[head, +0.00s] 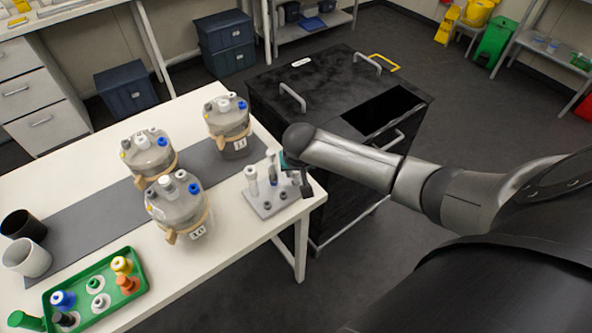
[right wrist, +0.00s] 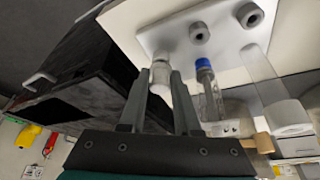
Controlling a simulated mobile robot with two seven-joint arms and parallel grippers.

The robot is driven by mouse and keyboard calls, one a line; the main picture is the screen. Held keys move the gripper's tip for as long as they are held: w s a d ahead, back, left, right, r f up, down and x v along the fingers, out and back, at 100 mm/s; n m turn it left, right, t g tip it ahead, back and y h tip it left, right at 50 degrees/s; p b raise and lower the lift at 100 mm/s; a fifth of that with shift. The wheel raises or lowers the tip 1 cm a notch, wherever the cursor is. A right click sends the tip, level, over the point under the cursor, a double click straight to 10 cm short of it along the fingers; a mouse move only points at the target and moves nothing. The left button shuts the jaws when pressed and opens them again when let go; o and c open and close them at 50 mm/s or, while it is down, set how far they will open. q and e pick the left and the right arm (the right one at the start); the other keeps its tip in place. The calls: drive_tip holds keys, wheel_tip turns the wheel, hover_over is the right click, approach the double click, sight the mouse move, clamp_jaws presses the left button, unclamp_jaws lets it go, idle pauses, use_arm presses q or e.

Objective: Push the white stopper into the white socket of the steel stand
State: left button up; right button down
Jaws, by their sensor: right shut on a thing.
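The steel stand (head: 262,211) is a pale plate at the table's right corner, with upright pieces and short grey sockets. In the right wrist view, the stand's plate (right wrist: 160,22) lies ahead of the fingers, with two grey ring sockets on it. My right gripper (right wrist: 157,80) is shut on a pale, whitish cylinder, which I take for the white stopper (right wrist: 161,76). Its far end overlaps the plate edge; I cannot tell whether it sits in a socket. In the head view my right gripper (head: 298,178) hides part of the stand. My left gripper is not in view.
A blue-capped tube (right wrist: 206,80) stands close beside my right gripper. Several lidded vessels (head: 178,208) stand left of the stand. A green tray (head: 137,290) with coloured stoppers is at the front left. A black cart (head: 325,80) stands beyond the table.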

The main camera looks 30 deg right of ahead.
drive_tip(key=shift+f, duration=0.45)
drive_tip(key=c, duration=0.5)
unclamp_jaws()
drive_tip(key=shift+c, duration=0.2)
drive_tip(key=shift+r, duration=0.15)
drive_tip(key=p+v, duration=0.3)
drive_tip(key=v, duration=1.2)
drive_tip(key=shift+s+a, duration=0.1)
drive_tip(key=shift+a, duration=0.05)
